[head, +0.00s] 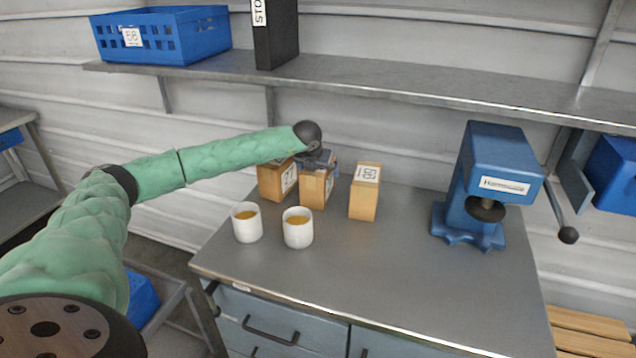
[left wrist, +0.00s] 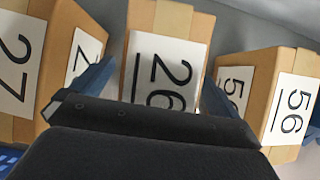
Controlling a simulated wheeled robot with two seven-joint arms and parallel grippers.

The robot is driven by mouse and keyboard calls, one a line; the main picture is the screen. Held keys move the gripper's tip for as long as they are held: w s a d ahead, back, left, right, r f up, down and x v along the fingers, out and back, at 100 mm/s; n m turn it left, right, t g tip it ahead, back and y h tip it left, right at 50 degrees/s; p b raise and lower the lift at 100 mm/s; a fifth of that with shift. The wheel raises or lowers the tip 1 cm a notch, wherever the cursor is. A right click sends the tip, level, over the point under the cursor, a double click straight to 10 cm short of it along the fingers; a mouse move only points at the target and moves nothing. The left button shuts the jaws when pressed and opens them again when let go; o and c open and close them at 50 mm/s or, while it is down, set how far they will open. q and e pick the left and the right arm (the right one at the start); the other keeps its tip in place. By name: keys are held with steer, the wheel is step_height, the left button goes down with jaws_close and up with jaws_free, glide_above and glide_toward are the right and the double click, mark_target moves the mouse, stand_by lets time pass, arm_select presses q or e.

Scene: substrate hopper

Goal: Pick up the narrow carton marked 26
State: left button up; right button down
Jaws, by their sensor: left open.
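The narrow carton marked 26 (left wrist: 165,65) is tan with a white label and stands in the middle of the left wrist view. In the head view it is the middle carton (head: 314,190), its top partly hidden by my gripper. My left gripper (head: 318,162) is open above that carton. In the left wrist view its two blue-grey fingers (left wrist: 157,85) lie on either side of the carton marked 26; I cannot tell whether they touch it. My right gripper is not in view.
Cartons marked 27 (head: 274,183) and 56 (head: 364,198) stand close on either side. Two white cups (head: 246,231) (head: 298,236) with amber contents stand in front. A blue press (head: 490,165) stands right. A metal shelf (head: 400,83) runs above. The table's front middle (head: 380,270) is clear.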

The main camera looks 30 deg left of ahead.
arm_select(q)
steer(key=shift+f+b, duration=0.15)
steer(key=shift+b, duration=0.25)
stand_by(0.3)
steer(key=c, duration=1.4)
